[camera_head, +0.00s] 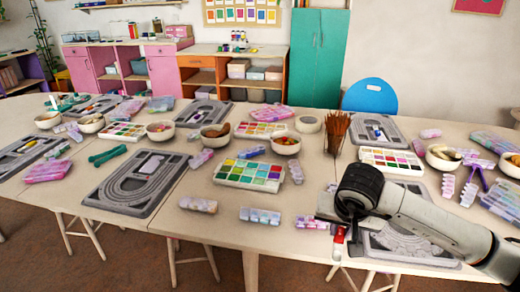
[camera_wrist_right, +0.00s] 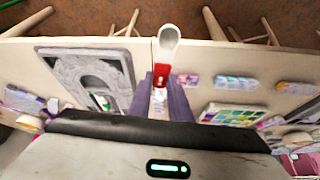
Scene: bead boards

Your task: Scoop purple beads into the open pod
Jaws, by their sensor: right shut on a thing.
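My right gripper (camera_head: 340,222) is at the front edge of the table, right of the middle in the head view. In the right wrist view its two dark fingers (camera_wrist_right: 162,98) are shut on a scoop (camera_wrist_right: 168,38) with a red handle part and a pale round end. The red part of the scoop (camera_head: 338,236) also shows below the gripper in the head view. I cannot tell which pod is open. My left gripper is out of view.
More pod rows (camera_head: 260,215) (camera_head: 198,204) lie along the front edge. A grey bead board (camera_head: 133,183) is at left, another (camera_wrist_right: 82,62) beside the gripper. A multicolour bead box (camera_head: 249,176), bowls (camera_head: 286,144) and a brown stick holder (camera_head: 335,133) stand behind.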

